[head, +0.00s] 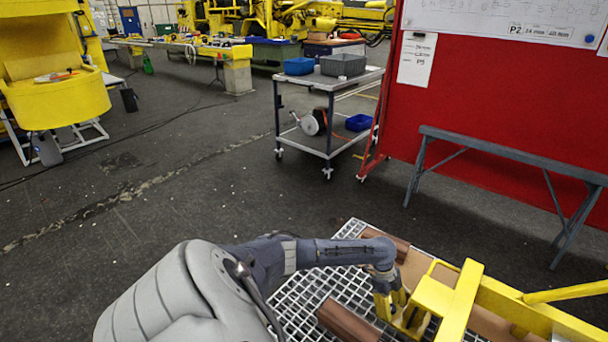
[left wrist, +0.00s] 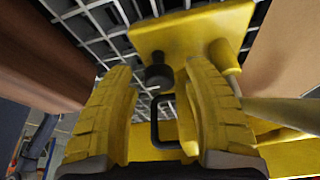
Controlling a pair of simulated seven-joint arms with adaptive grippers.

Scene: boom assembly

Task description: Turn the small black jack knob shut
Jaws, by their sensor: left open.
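The small black jack knob (left wrist: 158,76) shows in the left wrist view on a yellow plate of the jack (left wrist: 190,32). It lies between and just beyond the fingertips of my left gripper (left wrist: 157,68). The two yellow-padded fingers are spread, one on each side of it, with no clear contact. A black loop handle (left wrist: 155,122) is nearer, between the fingers. In the head view my left gripper (head: 391,302) points down beside the yellow boom frame (head: 455,300), and the knob is hidden there. My right gripper is not in view.
Brown beams (head: 347,322) lie on the metal grating (head: 300,296) around the yellow frame. A wheeled cart (head: 330,82), a grey bench (head: 510,152) and a red board (head: 490,110) stand farther back. The floor at left is open.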

